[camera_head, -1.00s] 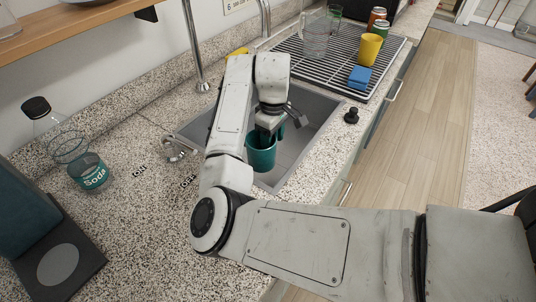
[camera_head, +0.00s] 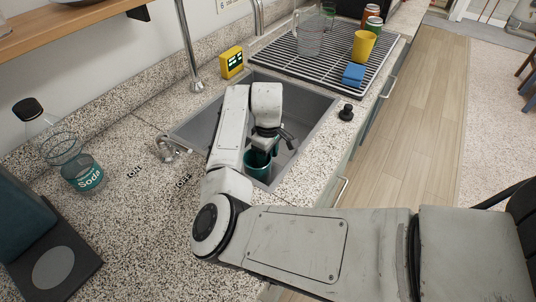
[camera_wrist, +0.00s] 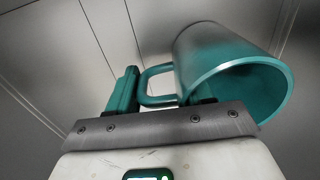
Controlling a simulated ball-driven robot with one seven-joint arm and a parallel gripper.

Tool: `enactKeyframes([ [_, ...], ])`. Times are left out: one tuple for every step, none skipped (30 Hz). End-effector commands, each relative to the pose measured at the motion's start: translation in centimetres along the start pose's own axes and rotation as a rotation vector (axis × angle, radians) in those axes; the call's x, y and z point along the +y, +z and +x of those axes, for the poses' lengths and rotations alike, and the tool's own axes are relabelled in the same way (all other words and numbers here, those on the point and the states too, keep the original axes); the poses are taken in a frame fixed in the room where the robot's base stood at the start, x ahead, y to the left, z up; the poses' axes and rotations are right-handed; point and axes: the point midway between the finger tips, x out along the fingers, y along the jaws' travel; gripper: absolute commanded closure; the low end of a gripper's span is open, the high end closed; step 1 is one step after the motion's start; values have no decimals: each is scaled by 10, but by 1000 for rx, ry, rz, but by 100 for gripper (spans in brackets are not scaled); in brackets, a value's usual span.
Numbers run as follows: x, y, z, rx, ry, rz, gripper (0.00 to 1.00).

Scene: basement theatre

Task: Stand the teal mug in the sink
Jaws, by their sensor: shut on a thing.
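The teal mug (camera_head: 258,166) is down inside the grey sink (camera_head: 306,110), near its front end, partly hidden by my arm in the head view. In the wrist view the mug (camera_wrist: 232,70) shows its open rim at right and its handle at left. My gripper (camera_wrist: 160,90) is shut on the mug at the handle side, its teal fingers on either side of that part. In the head view my gripper (camera_head: 268,145) reaches down into the sink. I cannot tell whether the mug's base touches the sink floor.
A drying rack (camera_head: 290,50) behind the sink holds a yellow cup (camera_head: 363,46), a blue sponge (camera_head: 353,75), a clear pitcher (camera_head: 309,37) and cans. A yellow timer (camera_head: 232,62) and a tap (camera_head: 193,50) stand beside the sink. A soda glass (camera_head: 83,174) is at left.

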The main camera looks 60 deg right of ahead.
Motion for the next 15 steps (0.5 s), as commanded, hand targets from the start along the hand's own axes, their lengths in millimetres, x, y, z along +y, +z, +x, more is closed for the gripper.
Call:
enactKeyframes([
  [0, 0, 0, 0, 0, 0, 47],
  [0, 0, 0, 0, 0, 0, 44],
  [0, 0, 0, 0, 0, 0, 40],
  [0, 0, 0, 0, 0, 0, 37],
  [0, 0, 0, 0, 0, 0, 34],
  [0, 0, 0, 0, 0, 0, 30],
  [0, 0, 0, 0, 0, 0, 27],
  [0, 0, 0, 0, 0, 0, 25],
  [0, 0, 0, 0, 0, 0, 24],
  [0, 0, 0, 0, 0, 0, 24],
  [0, 0, 0, 0, 0, 0, 24],
  [0, 0, 0, 0, 0, 0, 24],
  [0, 0, 0, 0, 0, 0, 24],
  [0, 0, 0, 0, 0, 0, 24],
  [0, 0, 0, 0, 0, 1, 24],
])
